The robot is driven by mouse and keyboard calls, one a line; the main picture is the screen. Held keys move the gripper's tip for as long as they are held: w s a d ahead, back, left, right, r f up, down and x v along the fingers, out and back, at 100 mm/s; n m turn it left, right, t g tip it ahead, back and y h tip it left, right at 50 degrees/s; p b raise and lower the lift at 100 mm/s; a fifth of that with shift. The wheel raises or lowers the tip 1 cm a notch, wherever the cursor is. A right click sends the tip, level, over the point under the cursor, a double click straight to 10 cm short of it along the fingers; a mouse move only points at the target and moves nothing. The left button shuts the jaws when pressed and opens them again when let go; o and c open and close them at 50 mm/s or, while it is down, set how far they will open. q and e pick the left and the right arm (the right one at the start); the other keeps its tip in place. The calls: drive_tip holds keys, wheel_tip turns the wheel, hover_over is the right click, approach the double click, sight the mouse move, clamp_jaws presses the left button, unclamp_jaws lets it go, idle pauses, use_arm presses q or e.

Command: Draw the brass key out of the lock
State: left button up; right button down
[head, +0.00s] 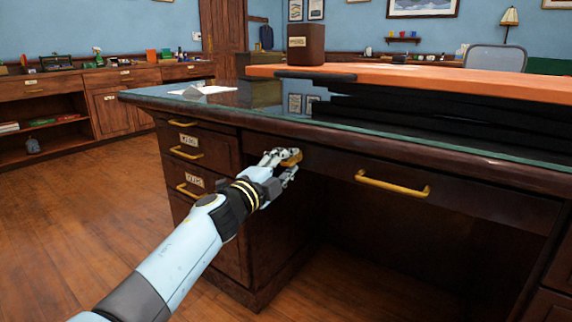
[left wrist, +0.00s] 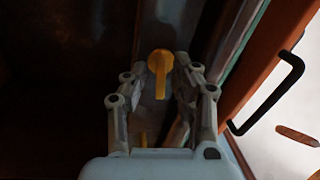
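The brass key (left wrist: 159,68) shows as a yellow piece between the fingertips in the left wrist view. In the head view the key (head: 291,158) is at the desk's front, below the top edge, partly covered by my fingers. The lock itself is hidden. My left gripper (left wrist: 160,72) is open, with one finger on each side of the key; narrow gaps seem to show beside it. The left gripper (head: 282,164) reaches the desk front from the lower left in the head view. My right gripper is not in view.
The dark wooden desk (head: 460,201) has a wide drawer with a brass handle (head: 392,187) right of my gripper. Several handled drawers (head: 204,158) are on the left. The desk's top edge overhangs just above the gripper. Open floor (head: 70,220) lies to the left.

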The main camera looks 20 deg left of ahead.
use_arm(q)
clamp_jaws()
drive_tip(key=shift+s+a+f, duration=0.1)
drive_tip(key=shift+s+a, duration=0.1)
drive_tip(key=shift+s, duration=0.35)
idle(0.4)
drive_tip(key=shift+p+v, duration=0.55)
drive_tip(key=shift+v, duration=0.75)
drive_tip(key=r+v, duration=0.1)
drive_tip(key=v, duration=0.6)
drive_tip(key=shift+s+f, duration=0.2)
drive_tip(key=shift+f, duration=0.35)
idle(0.3)
